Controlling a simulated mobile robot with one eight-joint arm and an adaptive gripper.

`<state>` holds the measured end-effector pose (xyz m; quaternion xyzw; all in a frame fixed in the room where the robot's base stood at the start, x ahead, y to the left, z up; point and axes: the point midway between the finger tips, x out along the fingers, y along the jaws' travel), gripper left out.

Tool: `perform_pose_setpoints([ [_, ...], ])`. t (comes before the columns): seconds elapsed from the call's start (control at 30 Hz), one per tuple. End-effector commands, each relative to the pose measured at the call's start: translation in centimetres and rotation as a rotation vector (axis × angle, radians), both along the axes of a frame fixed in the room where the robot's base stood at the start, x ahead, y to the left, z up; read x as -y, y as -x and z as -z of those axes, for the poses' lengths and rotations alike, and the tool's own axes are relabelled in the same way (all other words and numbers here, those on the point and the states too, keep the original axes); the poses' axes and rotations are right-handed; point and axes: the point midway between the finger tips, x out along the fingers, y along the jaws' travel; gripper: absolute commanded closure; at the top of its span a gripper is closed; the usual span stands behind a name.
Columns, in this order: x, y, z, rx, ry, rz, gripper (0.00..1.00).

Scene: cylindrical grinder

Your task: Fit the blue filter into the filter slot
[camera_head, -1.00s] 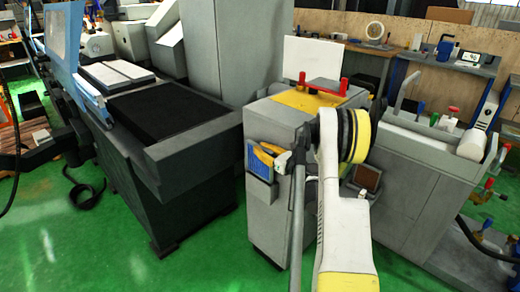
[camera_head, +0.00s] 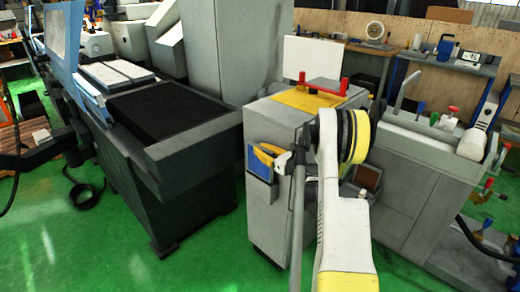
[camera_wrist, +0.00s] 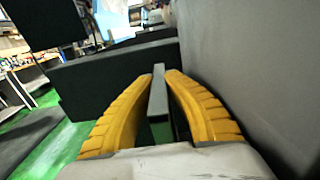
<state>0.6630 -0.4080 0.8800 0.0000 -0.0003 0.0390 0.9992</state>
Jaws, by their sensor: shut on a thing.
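The blue filter (camera_head: 260,164) is a flat panel at the upper part of the filter slot (camera_head: 262,192), a grey holder on the front of the grey cabinet. Its lower end meets the holder's top; how deep it sits I cannot tell. My gripper (camera_head: 266,154) has its yellow fingers closed at the filter's upper right side. In the wrist view my gripper (camera_wrist: 159,76) has a narrow grey edge piece between its fingertips, apparently part of the filter. My arm hides some of the cabinet front.
The grey cabinet (camera_head: 272,222) has a yellow top with a red handle (camera_head: 322,86). A dark grinder base (camera_head: 165,190) stands to the left, with green floor between. A brown-fronted box (camera_head: 367,177) is right of my arm, beside another grey unit (camera_head: 420,190).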

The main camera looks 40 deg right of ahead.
Motion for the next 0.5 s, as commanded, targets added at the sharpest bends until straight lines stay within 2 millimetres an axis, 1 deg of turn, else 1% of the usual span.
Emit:
perform_pose_setpoints([
  [0.5, 0.0, 0.0, 1.3, 0.000, 0.000, 0.000, 1.00],
])
